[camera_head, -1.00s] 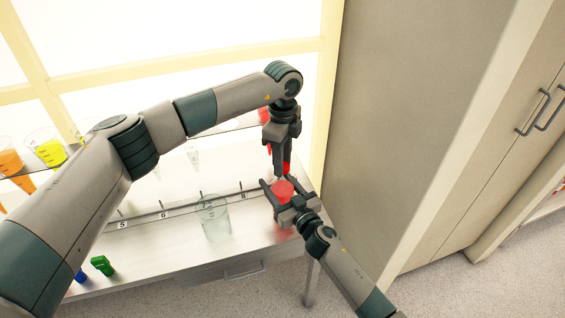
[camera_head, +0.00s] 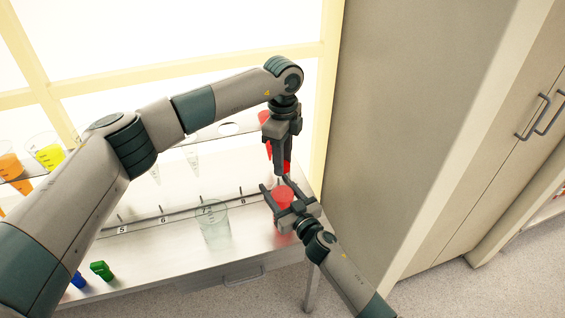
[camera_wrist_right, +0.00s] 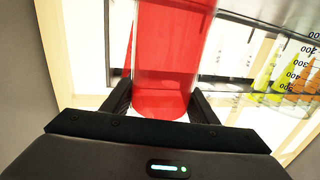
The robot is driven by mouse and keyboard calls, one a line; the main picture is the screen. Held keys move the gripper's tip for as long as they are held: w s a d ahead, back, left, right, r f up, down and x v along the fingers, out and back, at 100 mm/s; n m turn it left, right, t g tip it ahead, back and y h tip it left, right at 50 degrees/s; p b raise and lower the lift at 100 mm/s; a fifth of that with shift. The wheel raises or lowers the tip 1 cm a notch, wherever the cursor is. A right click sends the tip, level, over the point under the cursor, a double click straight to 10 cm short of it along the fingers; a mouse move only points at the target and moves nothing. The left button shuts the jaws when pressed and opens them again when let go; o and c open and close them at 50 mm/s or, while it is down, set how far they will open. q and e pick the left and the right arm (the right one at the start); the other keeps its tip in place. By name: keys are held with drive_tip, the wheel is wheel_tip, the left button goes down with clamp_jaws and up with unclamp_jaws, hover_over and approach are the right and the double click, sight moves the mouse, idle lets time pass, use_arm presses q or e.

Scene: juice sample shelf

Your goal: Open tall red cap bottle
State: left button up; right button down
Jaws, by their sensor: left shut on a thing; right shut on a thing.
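The tall bottle (camera_head: 284,195) with red contents stands or is held upright at the right end of the bench. My right gripper (camera_head: 291,201) is shut around it from the front. In the right wrist view the bottle (camera_wrist_right: 168,60) is a clear cylinder of red between the two fingers (camera_wrist_right: 160,105). My left gripper (camera_head: 281,165) points down just above and behind it, shut on the red cap (camera_head: 287,167), which shows only partly between the fingers. Whether the cap still touches the bottle is hidden by the fingers.
An empty clear beaker (camera_head: 213,224) stands left of the bottle on the metal bench. Green (camera_head: 101,271) and blue (camera_head: 78,281) caps lie near its front left. Orange (camera_head: 10,163) and yellow (camera_head: 49,155) cones hang in the shelf. A tall cabinet (camera_head: 420,130) stands right.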

use_arm(q)
drive_tip(key=shift+r, duration=1.4)
use_arm(e)
drive_tip(key=c, duration=0.6)
unclamp_jaws()
drive_tip(key=shift+c, duration=0.2)
use_arm(q)
drive_tip(key=shift+f+b, duration=0.35)
drive_tip(key=shift+f, duration=0.05)
use_arm(e)
drive_tip(key=v, duration=1.2)
